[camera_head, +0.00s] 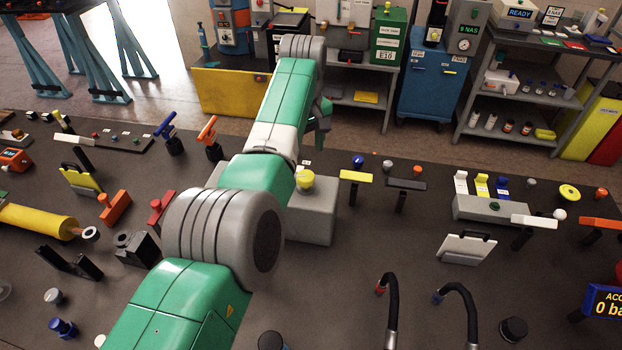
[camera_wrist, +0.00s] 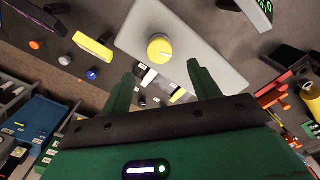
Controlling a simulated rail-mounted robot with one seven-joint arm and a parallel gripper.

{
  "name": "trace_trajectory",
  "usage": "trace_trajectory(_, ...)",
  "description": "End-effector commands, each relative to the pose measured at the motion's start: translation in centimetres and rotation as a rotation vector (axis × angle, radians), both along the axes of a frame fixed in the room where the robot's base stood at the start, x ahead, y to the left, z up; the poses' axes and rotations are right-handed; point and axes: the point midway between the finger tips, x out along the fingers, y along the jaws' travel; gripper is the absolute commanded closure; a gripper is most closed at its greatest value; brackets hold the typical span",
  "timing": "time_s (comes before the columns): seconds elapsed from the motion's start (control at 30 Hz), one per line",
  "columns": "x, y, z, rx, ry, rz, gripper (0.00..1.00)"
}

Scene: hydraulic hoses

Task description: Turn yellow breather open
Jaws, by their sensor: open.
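The yellow breather (camera_head: 305,180) is a round yellow cap on top of a grey box (camera_head: 312,215) near the middle of the bench. In the wrist view the yellow breather (camera_wrist: 160,48) shows as a knob on the pale box face (camera_wrist: 195,30), beyond the fingertips. My gripper (camera_wrist: 158,78) is open and empty, with its two green fingers spread apart. The breather lies roughly between the finger directions, and nothing touches it. In the head view my green arm reaches past the box's left side and hides part of it; the fingers show only partly there.
A yellow-handled lever (camera_head: 356,176) and a dark-handled lever (camera_head: 405,184) stand right of the box. A red block (camera_head: 160,212) and an orange-handled lever (camera_head: 207,130) are to the left. Two black hoses (camera_head: 390,300) rise at the front.

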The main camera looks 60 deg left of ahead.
Motion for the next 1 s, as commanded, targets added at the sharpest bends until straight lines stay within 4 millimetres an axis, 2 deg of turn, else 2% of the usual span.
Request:
trace_trajectory(0.07,0.0,0.0,-0.4,0.0,0.0,-0.001,0.39)
trace_trajectory(0.43,0.1,0.0,-6.9,0.003,0.0,-0.003,0.39)
trace_trajectory(0.6,0.1,0.0,-7.8,0.004,-0.001,-0.002,0.39)
trace_trajectory(0.8,0.1,0.0,-7.8,0.004,-0.001,-0.003,0.39)
trace_trajectory(0.83,0.1,0.0,-7.8,0.004,-0.001,-0.003,0.41)
trace_trajectory(1.0,0.1,0.0,-7.8,0.004,-0.001,-0.003,0.74)
